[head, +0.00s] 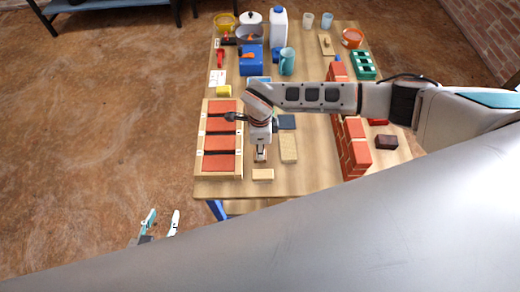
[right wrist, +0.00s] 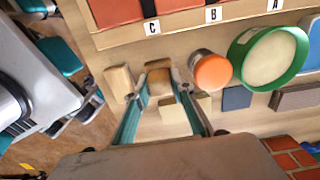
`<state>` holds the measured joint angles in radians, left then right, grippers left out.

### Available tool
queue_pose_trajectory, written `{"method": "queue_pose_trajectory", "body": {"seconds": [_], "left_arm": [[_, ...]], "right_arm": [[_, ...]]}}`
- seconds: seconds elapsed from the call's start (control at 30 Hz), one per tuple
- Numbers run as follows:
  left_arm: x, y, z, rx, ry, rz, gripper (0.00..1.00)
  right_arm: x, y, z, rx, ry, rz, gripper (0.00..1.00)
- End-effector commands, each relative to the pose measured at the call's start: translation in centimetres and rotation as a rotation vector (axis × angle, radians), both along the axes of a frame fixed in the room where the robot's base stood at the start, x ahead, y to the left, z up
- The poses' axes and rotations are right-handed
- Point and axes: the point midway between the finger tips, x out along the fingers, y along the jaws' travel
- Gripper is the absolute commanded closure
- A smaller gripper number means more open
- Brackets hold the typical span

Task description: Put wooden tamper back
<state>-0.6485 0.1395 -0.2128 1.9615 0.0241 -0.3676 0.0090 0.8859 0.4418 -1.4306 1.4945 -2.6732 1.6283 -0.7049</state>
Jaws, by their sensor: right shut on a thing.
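The wooden tamper (right wrist: 159,78) is a brown wooden piece between the fingertips of my right gripper (right wrist: 160,88) in the right wrist view. The fingers are shut on it, and they partly hide it. In the head view my right gripper (head: 260,153) points down just right of the brick tray, above the near part of the table. I cannot tell whether the tamper touches the table. My left gripper (head: 160,224) is open and empty, low and left of the table's near edge.
The tray of red bricks (head: 239,170) lies to the left of the right gripper. A small wooden block (head: 263,174) and a pale board (head: 289,148) lie close by. A brick wall (head: 355,155) stands to the right. An orange-topped jar (right wrist: 212,72) and green container (right wrist: 240,57) are near.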

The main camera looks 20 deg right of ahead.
Motion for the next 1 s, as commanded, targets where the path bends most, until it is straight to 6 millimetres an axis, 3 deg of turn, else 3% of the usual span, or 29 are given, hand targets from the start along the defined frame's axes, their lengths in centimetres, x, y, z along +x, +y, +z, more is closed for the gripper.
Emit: {"method": "queue_pose_trajectory", "body": {"seconds": [0.1, 0.47, 0.5, 0.53, 0.87, 1.0], "left_arm": [[0.0, 0.0, -0.1, 0.0, 0.001, 0.0, 0.6], [0.0, 0.0, -0.3, 0.0, 0.001, 0.0, 0.6], [0.0, 0.0, -0.3, 0.0, 0.001, 0.0, 0.6], [0.0, 0.0, -0.2, 0.0, 0.001, 0.0, 0.6], [0.0, 0.0, -0.2, 0.0, 0.0, 0.0, 0.6], [0.0, 0.0, 0.0, 0.0, -0.001, 0.001, 0.6]], "right_arm": [[0.0, 0.0, -1.0, 0.001, 0.001, -0.002, 0.99], [0.0, 0.0, -1.3, 0.0, 0.0, 0.0, 0.99], [0.0, 0.0, -1.3, 0.0, 0.0, 0.0, 0.67], [0.0, 0.0, -1.3, 0.0, 0.0, 0.0, 0.6], [0.0, 0.0, -1.2, 0.0, 0.0, -0.001, 0.6], [0.2, 0.0, -0.2, 0.0, -0.003, -0.001, 0.6]]}}
